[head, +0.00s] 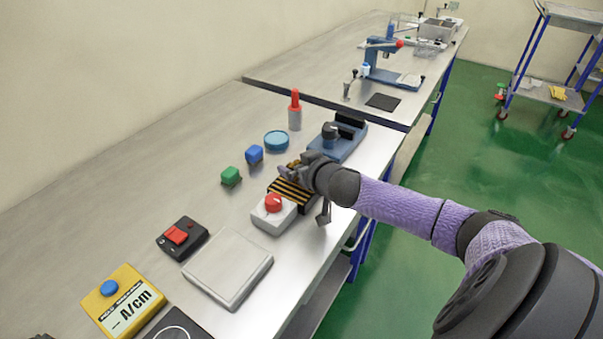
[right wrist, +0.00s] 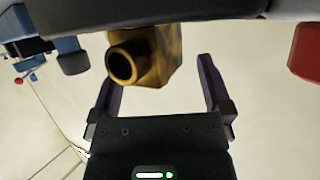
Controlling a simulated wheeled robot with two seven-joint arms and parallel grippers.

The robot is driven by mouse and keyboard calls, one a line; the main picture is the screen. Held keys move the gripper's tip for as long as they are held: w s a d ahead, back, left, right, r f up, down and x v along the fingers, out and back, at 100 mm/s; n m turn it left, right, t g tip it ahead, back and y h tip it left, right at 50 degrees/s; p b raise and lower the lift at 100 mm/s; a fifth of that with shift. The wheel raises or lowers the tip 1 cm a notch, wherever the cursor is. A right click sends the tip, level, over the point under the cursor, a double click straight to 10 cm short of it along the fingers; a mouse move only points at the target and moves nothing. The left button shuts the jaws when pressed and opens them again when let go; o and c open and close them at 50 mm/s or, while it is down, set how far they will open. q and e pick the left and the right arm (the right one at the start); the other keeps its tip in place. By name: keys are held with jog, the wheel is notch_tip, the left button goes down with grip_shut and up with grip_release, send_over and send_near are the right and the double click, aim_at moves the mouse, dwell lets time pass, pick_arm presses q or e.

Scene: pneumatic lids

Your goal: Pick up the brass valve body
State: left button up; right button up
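The brass valve body (right wrist: 160,55) shows in the right wrist view as a brass-coloured block with a round, dark-bored port facing the camera. My right gripper (right wrist: 157,74) is open, with one dark finger on each side of the valve body and visible gaps to both. Its fingertips reach about level with the body; I see no contact. In the head view my right gripper (head: 297,172) is over the workbench, beside a yellow-and-black striped block; it largely hides the valve body there.
The striped block (head: 289,194) and a white box with a red knob (head: 273,203) sit close to my right gripper. The bench's left side (head: 120,195) is clear.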

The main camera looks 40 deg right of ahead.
grip_shut()
jog(key=shift+r, duration=0.1)
dwell(0.4)
